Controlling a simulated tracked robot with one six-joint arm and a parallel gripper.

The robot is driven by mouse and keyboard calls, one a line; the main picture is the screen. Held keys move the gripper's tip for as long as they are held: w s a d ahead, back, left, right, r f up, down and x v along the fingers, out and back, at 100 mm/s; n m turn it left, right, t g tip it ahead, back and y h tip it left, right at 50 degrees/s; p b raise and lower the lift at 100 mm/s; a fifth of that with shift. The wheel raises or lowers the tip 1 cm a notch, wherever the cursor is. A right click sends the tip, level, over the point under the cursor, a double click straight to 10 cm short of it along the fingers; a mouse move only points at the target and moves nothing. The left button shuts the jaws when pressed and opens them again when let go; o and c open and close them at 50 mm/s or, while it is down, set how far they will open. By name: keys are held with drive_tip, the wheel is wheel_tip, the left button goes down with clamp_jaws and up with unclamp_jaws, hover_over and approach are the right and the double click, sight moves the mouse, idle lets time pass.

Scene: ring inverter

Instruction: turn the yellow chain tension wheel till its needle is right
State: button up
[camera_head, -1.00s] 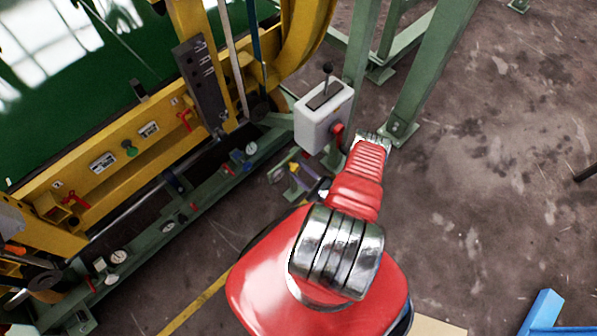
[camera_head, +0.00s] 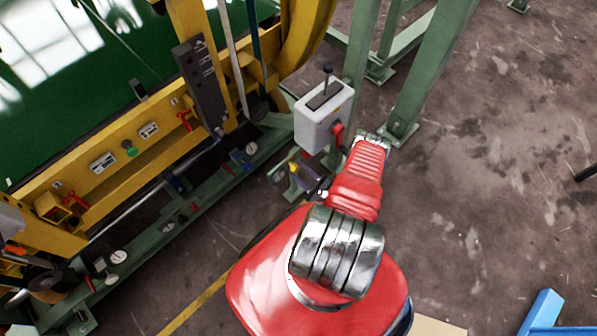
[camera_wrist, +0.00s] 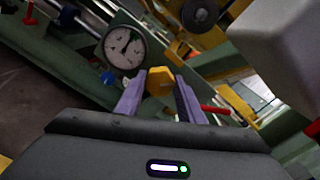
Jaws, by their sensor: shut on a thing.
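The yellow chain tension wheel (camera_wrist: 159,82) sits between the two purple fingers of my gripper (camera_wrist: 160,100) in the wrist view, and the fingers are shut on it. Beside it, up and to the left, is a round white gauge (camera_wrist: 124,47) with a dark needle pointing roughly upward. A green band shows at the upper right of its dial. I cannot read the needle's exact place against the band. In the head view, my gripper (camera_head: 312,170) is low beside the green rail, partly hidden behind my red arm.
A pale control box (camera_head: 323,115) with a lever and a red knob stands just above my gripper. Green frame legs (camera_head: 425,75) rise to the right. The yellow machine beam (camera_head: 110,150) with small valves lies to the left. Open floor is at the right.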

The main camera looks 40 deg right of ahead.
drive_tip(key=shift+a+f, duration=0.1)
drive_tip(key=o, duration=1.1)
drive_tip(key=shift+s, duration=0.15)
drive_tip(key=shift+s+d, duration=0.15)
drive_tip(key=shift+s, duration=3.25)
drive_tip(key=shift+s+d, duration=0.1)
drive_tip(key=shift+s, duration=3.25)
